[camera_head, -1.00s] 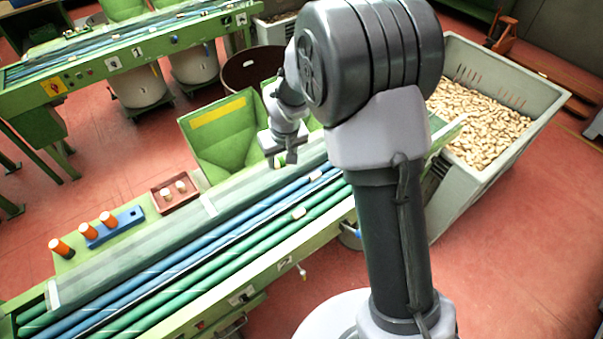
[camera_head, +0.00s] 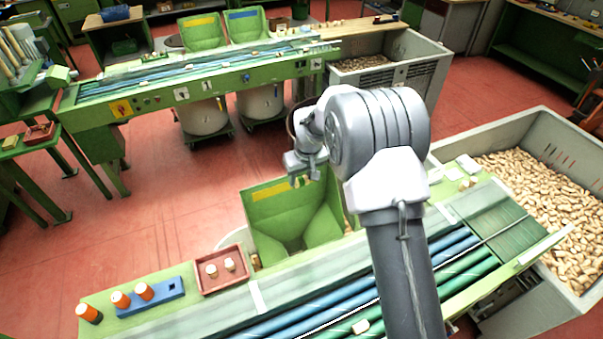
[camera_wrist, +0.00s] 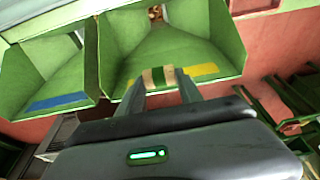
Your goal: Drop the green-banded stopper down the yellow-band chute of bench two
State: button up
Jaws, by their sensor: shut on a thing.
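My gripper (camera_head: 303,182) is shut on a cork stopper with a green band (camera_wrist: 158,76), held between the fingertips in the wrist view. In the head view the stopper is too small to make out. A green chute with a yellow band (camera_head: 272,215) stands on the far side of the near bench. My gripper appears near the upper right edge of its mouth, height unclear. In the wrist view, the yellow-band chute (camera_wrist: 190,35) lies behind the stopper, and a blue-band chute (camera_wrist: 45,75) is to its left. I cannot read which bench is two.
A far bench (camera_head: 150,97) has its own yellow-band (camera_head: 203,33) and blue-band (camera_head: 247,25) chutes. On the near bench are a red tray (camera_head: 222,270) with two stoppers and a blue rack (camera_head: 165,292) with orange-capped pieces. A grey bin (camera_head: 560,125) of corks stands right.

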aim_at(302, 180)
jog(key=x, duration=0.1)
jog(key=b+x, duration=0.1)
jog(key=x, duration=0.1)
jog(key=shift+s+d+f, duration=0.1)
jog(key=shift+s+f, duration=0.1)
jog(key=shift+f, duration=0.2)
jog(key=shift+s+r, duration=0.1)
jog(key=o, duration=1.4)
jog(key=v, duration=1.7)
jog(key=shift+d+r, duration=0.1)
jog(key=shift+r, duration=0.15)
